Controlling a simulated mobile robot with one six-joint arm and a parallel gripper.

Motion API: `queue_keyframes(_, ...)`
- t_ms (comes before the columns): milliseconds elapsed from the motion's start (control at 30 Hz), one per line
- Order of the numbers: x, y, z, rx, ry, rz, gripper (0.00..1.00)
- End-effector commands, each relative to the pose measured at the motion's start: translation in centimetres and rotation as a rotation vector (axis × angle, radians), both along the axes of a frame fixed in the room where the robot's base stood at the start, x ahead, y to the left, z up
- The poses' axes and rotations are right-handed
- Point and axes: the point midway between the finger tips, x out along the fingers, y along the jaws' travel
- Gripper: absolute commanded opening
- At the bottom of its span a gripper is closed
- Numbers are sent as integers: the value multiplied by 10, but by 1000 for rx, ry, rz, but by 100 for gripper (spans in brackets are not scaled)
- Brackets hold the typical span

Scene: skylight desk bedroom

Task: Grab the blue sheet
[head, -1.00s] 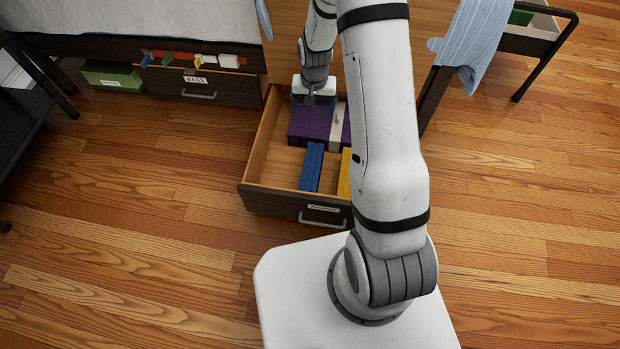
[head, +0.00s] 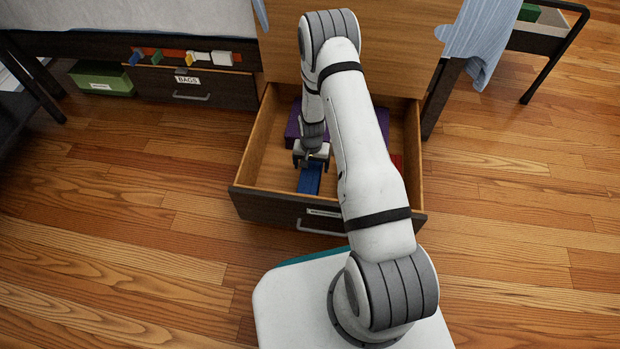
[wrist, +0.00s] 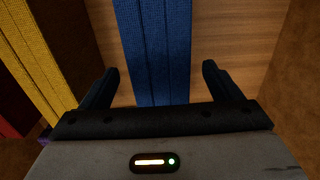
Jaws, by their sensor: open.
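The blue sheet (head: 309,181) is a folded, narrow block lying in the open drawer (head: 250,165), near its front. In the head view my gripper (head: 312,160) is over its back end and hides that part. In the wrist view the blue sheet (wrist: 155,45) runs up between the two open fingers of my gripper (wrist: 160,67), with bare wooden drawer floor on its right. Neither finger visibly touches it. I cannot tell the exact height of the fingers above it.
A folded purple cloth (head: 293,122) lies at the drawer's back, and a red item (head: 397,165) at its right. A yellow folded cloth (wrist: 38,60) lies left of the blue sheet in the wrist view. The drawer walls surround my gripper. Bare floor lies left of the drawer.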

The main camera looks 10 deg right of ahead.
Motion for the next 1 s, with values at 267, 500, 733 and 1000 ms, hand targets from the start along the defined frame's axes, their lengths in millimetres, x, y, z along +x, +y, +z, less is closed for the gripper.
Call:
queue_keyframes(267, -2, 1, -42, 0, 1, 1, 85)
queue_keyframes(500, -2, 1, -41, 0, 0, 1, 85)
queue_keyframes(733, -2, 2, -41, 0, 1, 2, 67)
queue_keyframes(1000, -2, 2, -41, 0, 1, 2, 44)
